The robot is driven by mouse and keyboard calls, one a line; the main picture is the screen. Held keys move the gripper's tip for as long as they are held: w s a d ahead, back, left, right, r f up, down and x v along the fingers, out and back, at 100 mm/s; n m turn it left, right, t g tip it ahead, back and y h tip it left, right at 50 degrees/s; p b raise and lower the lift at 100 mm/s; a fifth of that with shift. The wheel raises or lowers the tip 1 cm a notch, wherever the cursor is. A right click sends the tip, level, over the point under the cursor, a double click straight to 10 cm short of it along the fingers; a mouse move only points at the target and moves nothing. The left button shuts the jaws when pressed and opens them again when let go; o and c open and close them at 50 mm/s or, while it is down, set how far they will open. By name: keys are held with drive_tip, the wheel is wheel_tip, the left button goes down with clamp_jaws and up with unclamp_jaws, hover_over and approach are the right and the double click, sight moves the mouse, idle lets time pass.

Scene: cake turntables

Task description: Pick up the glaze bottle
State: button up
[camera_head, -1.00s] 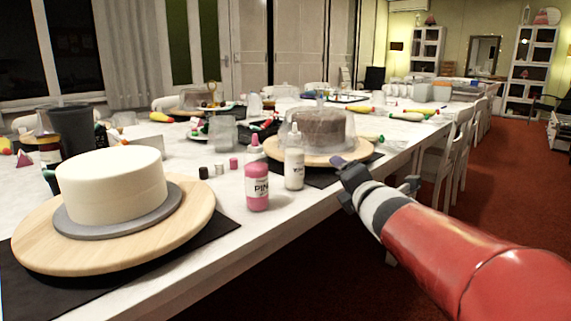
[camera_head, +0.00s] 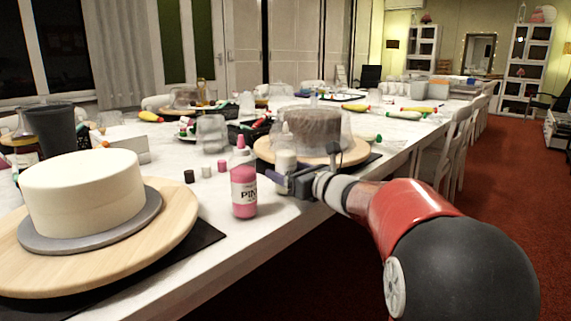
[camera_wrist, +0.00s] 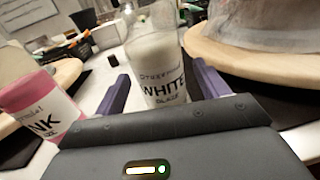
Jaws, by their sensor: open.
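A white glaze bottle (camera_head: 286,156) stands upright on the table, partly hidden behind my gripper in the head view. Its label reads WHITE in the wrist view, where the white bottle (camera_wrist: 157,70) is between my two fingers. My gripper (camera_head: 275,180) is open around it, with one finger on each side; I cannot tell whether either touches it. A pink glaze bottle (camera_head: 243,190) stands upright just left of my gripper. The pink bottle also shows at the left of the wrist view (camera_wrist: 40,108), outside the left finger.
A cream cake (camera_head: 85,192) on a wooden turntable (camera_head: 175,222) stands at the left front. A dark cake under a clear cover (camera_head: 318,130) sits on a turntable (camera_head: 265,151) close behind my gripper.

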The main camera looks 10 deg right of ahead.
drive_tip(key=shift+x, duration=0.8)
drive_tip(key=c, duration=0.8)
drive_tip(key=shift+r, duration=0.1)
wheel_tip(320, 180, up, 20)
drive_tip(key=p, duration=0.4)
